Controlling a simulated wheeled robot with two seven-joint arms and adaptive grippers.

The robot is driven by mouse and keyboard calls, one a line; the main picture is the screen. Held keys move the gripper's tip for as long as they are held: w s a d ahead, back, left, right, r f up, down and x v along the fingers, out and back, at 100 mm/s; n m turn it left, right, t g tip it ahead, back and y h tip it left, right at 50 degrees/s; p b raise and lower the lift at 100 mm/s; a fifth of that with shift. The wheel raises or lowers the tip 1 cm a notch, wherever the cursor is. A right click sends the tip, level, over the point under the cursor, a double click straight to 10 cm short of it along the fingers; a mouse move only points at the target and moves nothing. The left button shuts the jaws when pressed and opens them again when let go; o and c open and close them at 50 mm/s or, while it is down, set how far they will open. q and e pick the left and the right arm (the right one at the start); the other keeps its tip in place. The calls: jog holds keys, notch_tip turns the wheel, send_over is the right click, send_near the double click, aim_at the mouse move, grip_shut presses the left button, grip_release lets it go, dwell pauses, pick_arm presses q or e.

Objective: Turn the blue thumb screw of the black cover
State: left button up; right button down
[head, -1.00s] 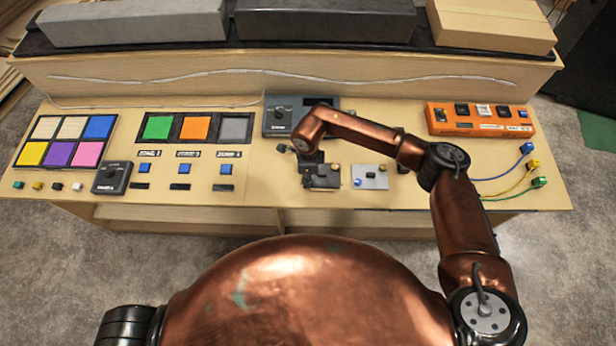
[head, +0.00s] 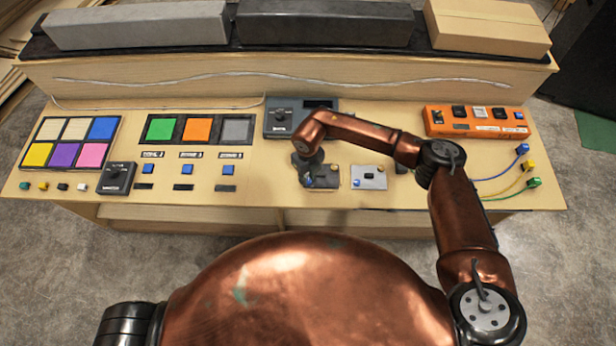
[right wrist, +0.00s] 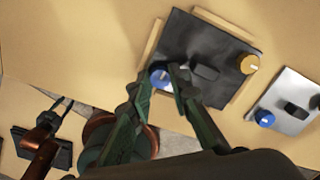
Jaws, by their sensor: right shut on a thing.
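The black cover (head: 324,184) lies on the console, right of centre. In the right wrist view, the black cover (right wrist: 192,48) has a blue thumb screw (right wrist: 160,76) at its near left corner, a gold screw (right wrist: 248,64) at its right corner and a dark handle in the middle. My right gripper (right wrist: 162,84) is shut on the blue thumb screw, one finger on each side. In the head view, my right gripper (head: 308,176) points down over the cover's left side and mostly hides the screw. Part of my left arm seems to show small at the right wrist view's lower left.
A dark switch box (head: 290,118) stands behind. An orange switch panel (head: 475,121) and coloured plugs are at the right.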

jog(key=m+p, duration=0.1)
jog(key=m, duration=0.1)
jog(key=m+p, duration=0.1)
jog(key=m, duration=0.1)
jog(key=shift+w+r+m, duration=0.15)
jog(key=shift+r+m, duration=0.15)
jog(key=shift+r, duration=0.05)
jog(key=m+p, duration=0.2)
jog(key=m, duration=0.1)
jog(key=shift+m, duration=0.3)
jog(key=m+p, duration=0.2)
jog(key=m, duration=0.2)
jog(key=shift+m+p, duration=1.35)
jog(key=shift+m, duration=0.75)
jog(key=shift+f, duration=0.1)
jog(key=c, duration=2.1)
grip_release()
jog(key=o, duration=0.3)
jog(key=shift+f, duration=0.15)
jog(key=shift+o, duration=0.2)
